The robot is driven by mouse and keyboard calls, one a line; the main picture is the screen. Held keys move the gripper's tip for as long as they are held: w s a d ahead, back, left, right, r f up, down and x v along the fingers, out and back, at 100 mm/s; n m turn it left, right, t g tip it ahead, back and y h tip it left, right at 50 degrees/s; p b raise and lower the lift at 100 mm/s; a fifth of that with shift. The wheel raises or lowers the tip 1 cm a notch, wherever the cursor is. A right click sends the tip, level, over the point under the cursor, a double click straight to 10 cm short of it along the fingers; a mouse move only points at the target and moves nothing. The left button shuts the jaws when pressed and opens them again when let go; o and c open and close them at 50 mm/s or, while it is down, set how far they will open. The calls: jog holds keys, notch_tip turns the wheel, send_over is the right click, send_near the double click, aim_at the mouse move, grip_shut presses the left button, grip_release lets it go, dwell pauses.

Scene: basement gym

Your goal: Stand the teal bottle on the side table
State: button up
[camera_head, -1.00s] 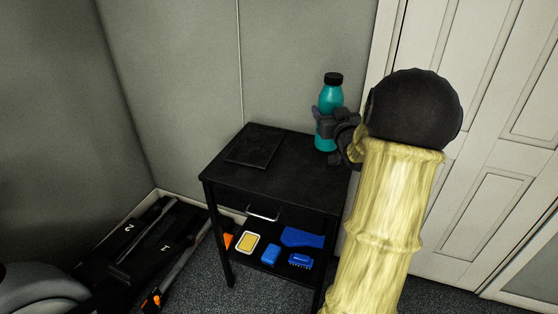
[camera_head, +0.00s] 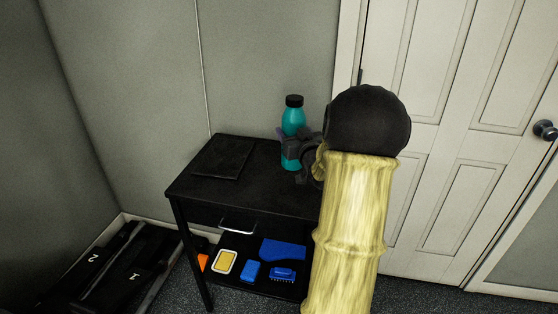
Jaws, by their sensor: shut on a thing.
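The teal bottle (camera_head: 293,122) with a black cap is upright at the back right of the black side table (camera_head: 205,187). My gripper (camera_head: 290,147) is shut around the bottle's body from the right. The bottle's base shows just below the gripper, against the table top. I cannot tell whether it touches the table or is slightly above it. Part of the table's right side is hidden behind my arm.
A flat dark pad (camera_head: 224,158) lies on the table's left half. The lower shelf holds a yellow sponge box (camera_head: 225,261), blue brushes (camera_head: 282,274) and other blue items. A white door (camera_head: 440,130) is at right. Numbered black cases (camera_head: 110,275) lie on the floor at left.

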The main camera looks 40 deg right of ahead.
jog(key=shift+f, duration=1.8)
jog(key=shift+f+b, duration=0.55)
jog(key=shift+f, duration=1.35)
jog(key=o, duration=1)
jog(key=shift+f, duration=0.1)
jog(key=shift+r, duration=0.2)
jog(key=v, duration=1.2)
jog(key=shift+a+f, duration=0.1)
